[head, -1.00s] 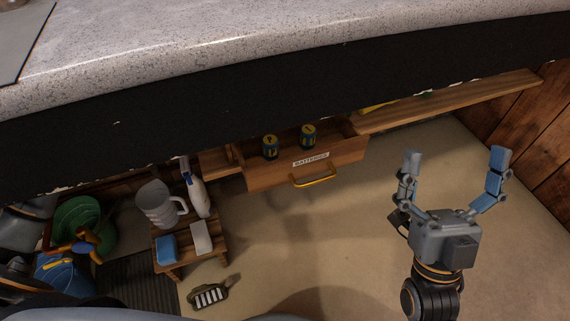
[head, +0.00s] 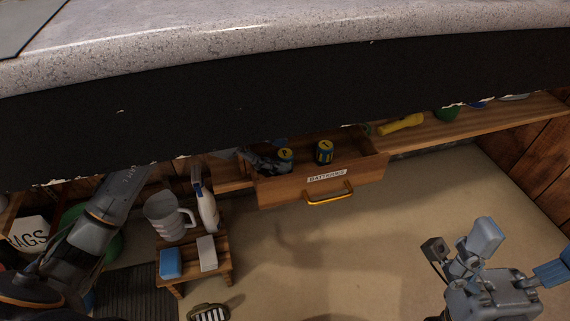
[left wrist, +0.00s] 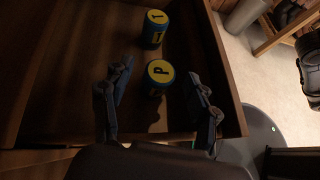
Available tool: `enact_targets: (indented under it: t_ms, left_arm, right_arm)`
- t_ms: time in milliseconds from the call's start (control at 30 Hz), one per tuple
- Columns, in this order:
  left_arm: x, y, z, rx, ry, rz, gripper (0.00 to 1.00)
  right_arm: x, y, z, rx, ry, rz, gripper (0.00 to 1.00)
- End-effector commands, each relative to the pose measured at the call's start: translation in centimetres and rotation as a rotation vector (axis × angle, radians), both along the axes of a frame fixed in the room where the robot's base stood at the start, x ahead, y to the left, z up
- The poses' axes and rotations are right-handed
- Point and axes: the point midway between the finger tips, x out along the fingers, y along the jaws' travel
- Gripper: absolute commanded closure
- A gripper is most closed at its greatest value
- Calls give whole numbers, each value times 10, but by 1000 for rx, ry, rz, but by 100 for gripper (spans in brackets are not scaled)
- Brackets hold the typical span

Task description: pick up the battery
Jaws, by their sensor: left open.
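Two blue batteries with yellow tops stand upright in the open wooden drawer (head: 280,192) labelled "BATTERIES". The left battery (head: 285,158) is beside my left gripper (head: 264,158), which reaches in under the counter. In the left wrist view, the nearer battery (left wrist: 159,77) lies between the spread fingers of my left gripper (left wrist: 157,76), with no clear contact. The other battery (left wrist: 154,28) is just beyond the fingertips; in the head view it is the right one (head: 324,152). My right gripper (head: 518,252) is open and empty at the lower right.
The counter (head: 300,50) overhangs the drawer. A wooden shelf (head: 475,125) with a yellow-handled tool (head: 400,124) extends to the right. A small stool (head: 195,262) holds a jug (head: 168,218), a spray bottle (head: 207,208) and blocks. A brush (head: 208,312) lies on the open floor.

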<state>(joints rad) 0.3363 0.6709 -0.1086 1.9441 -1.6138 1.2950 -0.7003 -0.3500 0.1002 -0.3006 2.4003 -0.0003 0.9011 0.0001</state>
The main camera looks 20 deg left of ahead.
Motion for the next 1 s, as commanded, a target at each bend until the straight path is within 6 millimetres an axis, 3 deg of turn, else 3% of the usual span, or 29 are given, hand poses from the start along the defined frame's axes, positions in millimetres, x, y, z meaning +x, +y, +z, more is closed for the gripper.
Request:
enact_targets:
  t_ms: [133, 400, 700, 1000]
  left_arm:
    - [6, -15, -10, -1, 0, 0, 40]
    - [7, -18, -11, 0, 2, 1, 40]
    - [7, -17, -11, 1, 1, 0, 99]
    - [8, -17, -6, 0, 0, 1, 100]
  right_arm:
    - [0, 0, -7, 0, 1, 0, 0]
    - [0, 0, -6, -1, 2, 0, 0]
    - [0, 0, -7, -1, 2, 0, 0]
    - [1, 0, -4, -1, 2, 0, 0]
